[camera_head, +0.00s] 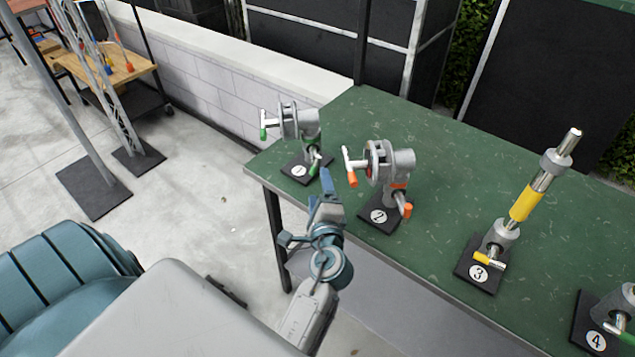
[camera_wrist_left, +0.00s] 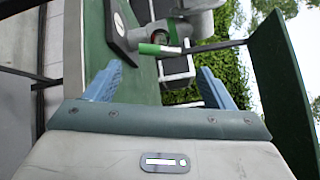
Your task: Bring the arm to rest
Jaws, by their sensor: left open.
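My left gripper (camera_head: 325,188) reaches in over the near left edge of the green table (camera_head: 440,160). Its blue fingers are apart and empty in the left wrist view (camera_wrist_left: 160,86). It is just in front of the grey grip head on stand 1 (camera_head: 299,122) and left of the grip head on stand 2 (camera_head: 382,165). In the left wrist view a green-ended handle (camera_wrist_left: 160,48) lies beyond the fingers, apart from them. I cannot tell exactly how far the fingertips are from stand 1's lower green handle. My right gripper is not in view.
Stand 3 (camera_head: 503,235) holds an upright-tilted rod with a yellow band, and stand 4 (camera_head: 606,325) is at the right edge. A low white wall (camera_head: 215,70) runs behind. Open concrete floor (camera_head: 190,200) lies left of the table. A wooden cart (camera_head: 110,65) stands far left.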

